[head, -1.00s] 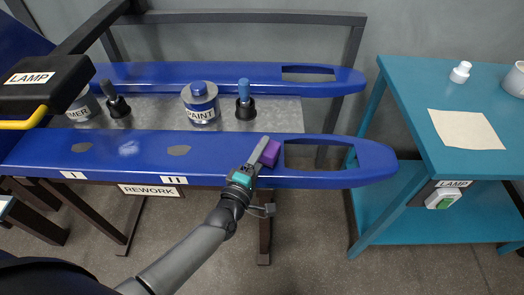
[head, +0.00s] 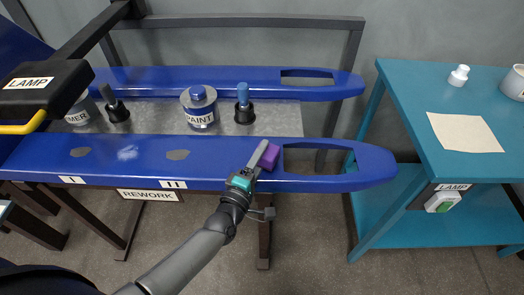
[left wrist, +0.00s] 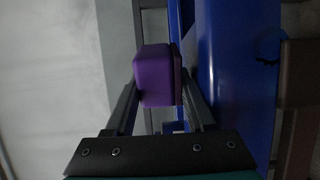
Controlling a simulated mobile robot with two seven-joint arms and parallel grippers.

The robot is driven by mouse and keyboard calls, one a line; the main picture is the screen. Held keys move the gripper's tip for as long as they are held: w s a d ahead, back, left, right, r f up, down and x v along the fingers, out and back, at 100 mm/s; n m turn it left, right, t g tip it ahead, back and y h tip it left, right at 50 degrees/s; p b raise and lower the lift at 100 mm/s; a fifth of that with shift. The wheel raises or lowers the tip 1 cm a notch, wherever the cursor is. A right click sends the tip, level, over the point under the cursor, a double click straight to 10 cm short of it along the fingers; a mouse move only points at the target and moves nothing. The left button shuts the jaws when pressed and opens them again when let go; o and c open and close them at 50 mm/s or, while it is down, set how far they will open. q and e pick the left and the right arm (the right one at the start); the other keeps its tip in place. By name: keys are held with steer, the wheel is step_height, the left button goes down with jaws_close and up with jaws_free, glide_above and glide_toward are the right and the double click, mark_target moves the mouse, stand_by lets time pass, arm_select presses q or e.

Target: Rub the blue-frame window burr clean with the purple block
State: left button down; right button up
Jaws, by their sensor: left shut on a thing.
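The near blue frame (head: 225,176) lies across the stand, with a window opening (head: 318,157) toward its right end. My left gripper (head: 262,157) is shut on the purple block (head: 268,161), at the left edge of this opening. In the left wrist view, the purple block (left wrist: 154,76) sits between the fingers, beside the blue frame (left wrist: 232,80). I cannot tell whether it touches the edge. A small dark curved mark (left wrist: 267,62) shows on the blue there; I cannot tell whether it is the burr. My right gripper is not in view.
A second blue frame (head: 225,82) lies behind. A paint can (head: 199,110) and black-based tools (head: 244,108) stand between the frames. Grey patches (head: 177,155) mark the near frame. A lamp (head: 40,88) overhangs the left. A teal table (head: 410,110) stands right, with floor between.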

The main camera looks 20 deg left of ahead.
arm_select(q)
steer(key=shift+s+f, duration=0.1)
steer(key=shift+s, duration=0.15)
steer(key=shift+w, duration=0.1)
steer(key=shift+w+a+b, duration=0.2)
steer(key=shift+w+b, duration=0.1)
steer(key=shift+w, duration=0.5)
steer(key=shift+s, duration=0.15)
steer(key=shift+s+d+p, duration=0.2)
steer(key=shift+s+p, duration=0.25)
steer(key=shift+s, duration=0.25)
steer(key=shift+w, duration=0.2)
steer(key=shift+w+a+b, duration=0.2)
steer(key=shift+w+b, duration=0.3)
steer(key=shift+w, duration=0.1)
